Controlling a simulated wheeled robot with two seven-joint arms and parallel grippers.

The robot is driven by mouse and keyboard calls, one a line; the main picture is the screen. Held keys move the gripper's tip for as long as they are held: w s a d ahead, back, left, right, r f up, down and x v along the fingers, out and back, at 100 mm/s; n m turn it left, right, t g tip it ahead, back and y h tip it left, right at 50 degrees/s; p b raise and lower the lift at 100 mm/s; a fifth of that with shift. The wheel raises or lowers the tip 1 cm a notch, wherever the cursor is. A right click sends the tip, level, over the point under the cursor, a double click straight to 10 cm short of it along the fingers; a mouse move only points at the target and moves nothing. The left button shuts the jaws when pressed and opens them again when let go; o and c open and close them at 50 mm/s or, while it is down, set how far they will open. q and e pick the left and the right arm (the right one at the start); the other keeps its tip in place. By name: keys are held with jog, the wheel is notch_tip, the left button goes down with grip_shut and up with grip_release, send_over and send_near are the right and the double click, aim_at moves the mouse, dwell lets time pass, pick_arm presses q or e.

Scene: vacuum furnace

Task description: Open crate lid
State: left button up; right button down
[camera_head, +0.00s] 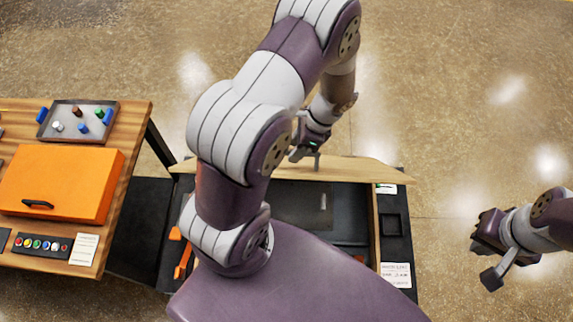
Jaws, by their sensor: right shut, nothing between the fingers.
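The wooden crate (376,225) stands in front of me, with its dark inside showing. A pale wooden board (350,172), which looks like its lid, runs along the far side and seems raised. A small grey upright piece (323,203) shows in the dark area. My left gripper (308,156) is at the board's far edge, close to or touching it; its fingers are too small to read. My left arm hides the board's left part and much of the crate. My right gripper (488,280) is shut and empty over the floor, right of the crate.
A wooden table (135,130) at the left holds an orange case (62,183), a tray (60,114) of small coloured pieces and a button panel (42,245). Orange tools (182,258) lie left of the crate. Black side panels with labels (396,273) flank its right. The floor beyond is clear.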

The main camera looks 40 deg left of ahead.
pick_arm(q)
jog(key=shift+s+d+f, duration=0.35)
jog(key=shift+s+d, duration=0.05)
jog(key=shift+s, duration=0.15)
pick_arm(e)
jog(key=shift+s+f, duration=0.3)
jog(key=shift+s, duration=0.15)
pick_arm(q)
jog(key=shift+w, duration=0.15)
pick_arm(e)
jog(key=shift+w, duration=0.1)
pick_arm(q)
jog(key=w+r+p, duration=0.7)
jog(key=w+r, duration=0.1)
jog(key=w, duration=0.3)
jog(key=shift+w+a+r, duration=0.2)
jog(key=shift+w+a, duration=0.15)
pick_arm(e)
notch_tip(320, 180, up, 8)
jog(key=shift+f, duration=0.25)
